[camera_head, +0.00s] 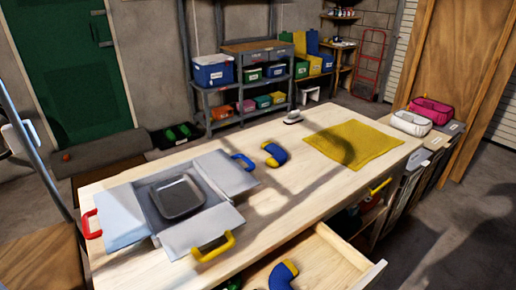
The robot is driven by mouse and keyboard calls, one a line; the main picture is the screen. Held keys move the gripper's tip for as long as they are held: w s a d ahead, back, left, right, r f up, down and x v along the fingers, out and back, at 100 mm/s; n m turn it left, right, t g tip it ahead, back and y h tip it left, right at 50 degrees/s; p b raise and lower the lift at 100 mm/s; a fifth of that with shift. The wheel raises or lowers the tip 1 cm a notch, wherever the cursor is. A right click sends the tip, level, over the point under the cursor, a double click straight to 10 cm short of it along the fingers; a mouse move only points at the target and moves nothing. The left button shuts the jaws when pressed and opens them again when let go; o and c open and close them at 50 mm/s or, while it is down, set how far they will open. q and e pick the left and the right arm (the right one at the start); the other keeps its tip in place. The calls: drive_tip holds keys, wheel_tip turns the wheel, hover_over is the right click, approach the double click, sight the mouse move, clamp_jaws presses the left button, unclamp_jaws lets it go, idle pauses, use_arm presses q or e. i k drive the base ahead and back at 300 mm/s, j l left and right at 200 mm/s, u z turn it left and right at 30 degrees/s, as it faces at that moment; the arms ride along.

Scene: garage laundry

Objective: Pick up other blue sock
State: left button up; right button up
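One blue sock with yellow ends (274,154) lies on the wooden tabletop, between the open box and the yellow mat. Another blue sock with a yellow end (283,275) lies in the open drawer (325,262) at the table's front; the picture's lower edge cuts it off. Neither of my grippers is in view.
A grey box with spread flaps (200,236) and red, blue and yellow handles holds a dark tray (178,196). A yellow mat (352,145) lies at the right. Green items (232,283) show in the drawer. The tabletop around the nearer sock is clear.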

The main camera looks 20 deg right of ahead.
sight(279, 157)
drive_tip(key=i+l+u, duration=0.25)
drive_tip(key=l, duration=1.05)
drive_tip(key=k+l+u, duration=0.1)
drive_tip(key=l+u, duration=0.15)
drive_tip(key=l, duration=1)
